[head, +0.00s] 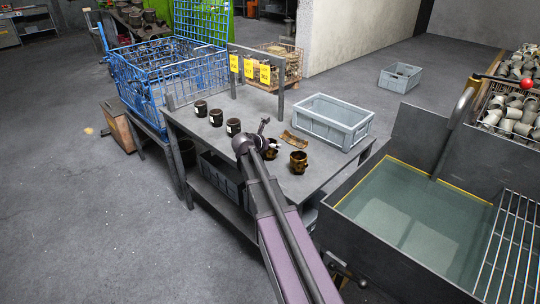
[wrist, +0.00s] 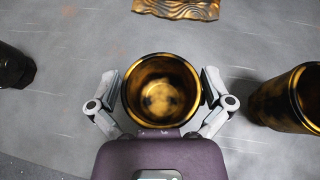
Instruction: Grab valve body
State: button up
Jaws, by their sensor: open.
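A brass-brown, cup-shaped part (wrist: 162,92), which looks like a valve body, stands upright with its round mouth facing the wrist camera. My gripper (wrist: 160,84) is open, with one finger on each side of this part. I cannot tell whether either finger touches it. In the head view my gripper (head: 264,139) is low over the table and partly hides this part (head: 271,154). A second similar part (head: 299,162) stands to the right; it also shows at the right edge of the wrist view (wrist: 292,100).
A wavy brown piece (head: 295,139) lies behind, near a grey crate (head: 345,132). Three dark cups with white labels (head: 216,118) stand in a row on the table's left. A blue wire cage (head: 150,80) is at left, a liquid-filled tank (head: 400,225) at right.

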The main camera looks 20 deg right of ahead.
jog(key=shift+w+d+f, duration=0.2)
jog(key=shift+d, duration=0.15)
dwell(0.3)
jog(key=c, duration=1)
jog(key=shift+c, duration=0.2)
jog(key=shift+r, duration=0.15)
notch_tip(320, 180, up, 3)
jog(key=p, duration=0.3)
jog(key=shift+r+p, duration=0.2)
jog(key=shift+p, duration=0.15)
jog(key=s+a, duration=0.3)
jog(key=s, duration=0.4)
jog(key=s+a+r+p, duration=0.1)
jog(key=s+a, duration=0.2)
jog(key=s, duration=0.4)
jog(key=shift+s+a+r, duration=0.15)
jog(key=shift+s+a, duration=0.1)
jog(key=shift+s, duration=0.05)
